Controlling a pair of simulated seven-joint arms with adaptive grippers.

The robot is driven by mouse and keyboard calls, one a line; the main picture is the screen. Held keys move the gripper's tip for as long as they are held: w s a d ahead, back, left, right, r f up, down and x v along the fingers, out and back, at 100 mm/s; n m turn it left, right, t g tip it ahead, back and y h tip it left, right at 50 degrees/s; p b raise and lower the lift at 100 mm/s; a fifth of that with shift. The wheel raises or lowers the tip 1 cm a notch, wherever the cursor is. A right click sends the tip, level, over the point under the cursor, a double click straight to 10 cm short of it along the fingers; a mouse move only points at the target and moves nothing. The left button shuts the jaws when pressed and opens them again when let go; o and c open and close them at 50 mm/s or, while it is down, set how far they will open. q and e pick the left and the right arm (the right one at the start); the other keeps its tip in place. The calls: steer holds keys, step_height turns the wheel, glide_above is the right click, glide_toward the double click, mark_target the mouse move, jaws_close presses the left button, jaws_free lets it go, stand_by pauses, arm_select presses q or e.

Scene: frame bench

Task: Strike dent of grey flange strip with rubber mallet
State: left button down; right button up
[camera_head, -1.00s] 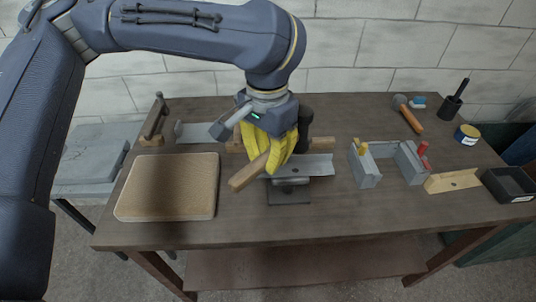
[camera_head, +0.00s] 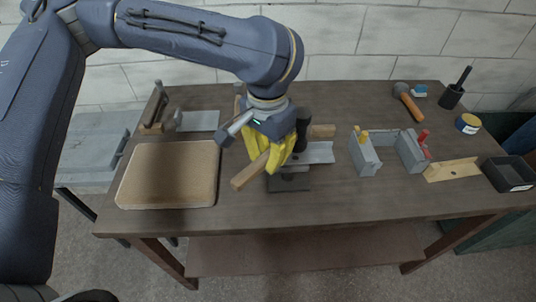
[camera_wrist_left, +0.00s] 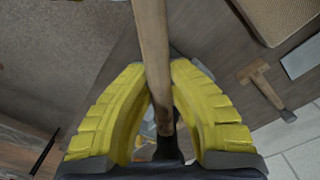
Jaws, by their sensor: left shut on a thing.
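My left gripper (camera_head: 276,160) has yellow fingers shut on the wooden handle (camera_head: 250,172) of the rubber mallet. The handle sticks out toward the lower left, and the dark head (camera_head: 303,124) is on the far side of the fingers. The left wrist view shows the handle (camera_wrist_left: 152,50) between both fingers and part of the dark head. The grey flange strip (camera_head: 320,153) lies on a dark stand (camera_head: 290,184) just below and right of the gripper. Its left part and the dent are hidden. I cannot tell whether the head touches it. My right gripper is not in view.
A tan pad (camera_head: 168,175) lies left, with a wooden-handled hammer (camera_head: 155,105) and a grey plate (camera_head: 200,121) behind it. Grey clamp blocks (camera_head: 366,156), a wooden strip (camera_head: 452,170) and a black tray (camera_head: 510,174) stand right. An orange-handled hammer (camera_head: 410,105) lies at the back right.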

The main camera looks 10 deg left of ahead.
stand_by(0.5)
arm_select(q)
step_height(320, 180, down, 4)
steer(key=f, duration=0.1)
steer(key=shift+r, duration=4.15)
steer(key=shift+f, duration=0.2)
steer(key=shift+f, duration=1.45)
